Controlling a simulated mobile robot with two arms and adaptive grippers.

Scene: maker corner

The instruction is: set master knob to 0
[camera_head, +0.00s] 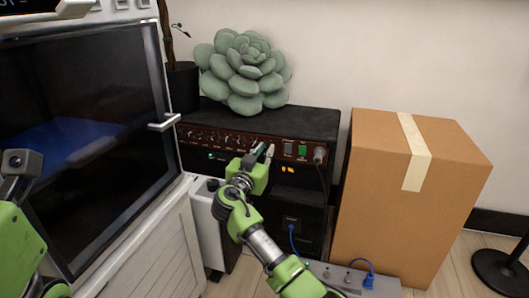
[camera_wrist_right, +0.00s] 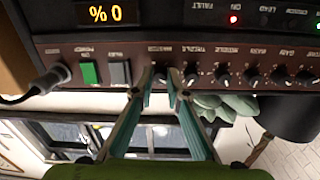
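In the right wrist view, which is upside down, the panel (camera_wrist_right: 290,82) has a row of labelled knobs. The master knob (camera_wrist_right: 160,76) sits between my right fingertips, under the MASTER label. My right gripper (camera_wrist_right: 160,84) is closed in around the knob, a finger on each side; it also shows in the head view (camera_head: 262,152).
A treble knob (camera_wrist_right: 190,78) is close to one finger. A cardboard box (camera_head: 400,210) stands right; a white machine (camera_head: 150,235) stands left. A succulent (camera_head: 245,72) is on top.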

